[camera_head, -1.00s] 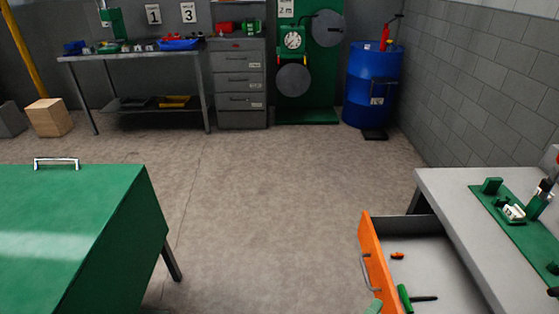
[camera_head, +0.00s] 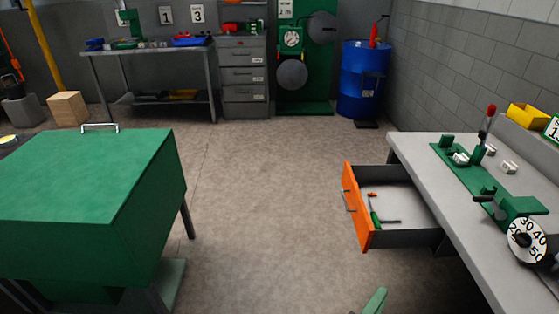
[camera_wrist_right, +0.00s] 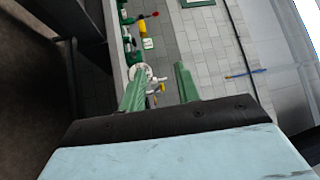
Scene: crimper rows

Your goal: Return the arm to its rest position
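My right gripper (camera_head: 375,302) shows in the head view only as a green fingertip at the bottom edge, in front of the open orange-fronted drawer and apart from it. In the right wrist view my right gripper (camera_wrist_right: 160,68) has its two green fingers spread, with nothing between them. The rest of my right arm is hidden from the head view. My left gripper is in neither view.
The grey bench (camera_head: 408,147) on the right has a drawer (camera_head: 358,205) pulled open, holding a green-handled tool (camera_head: 374,217). A dial device (camera_head: 526,240) stands on the bench. A green cabinet (camera_head: 85,180) stands at left. The floor between is clear.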

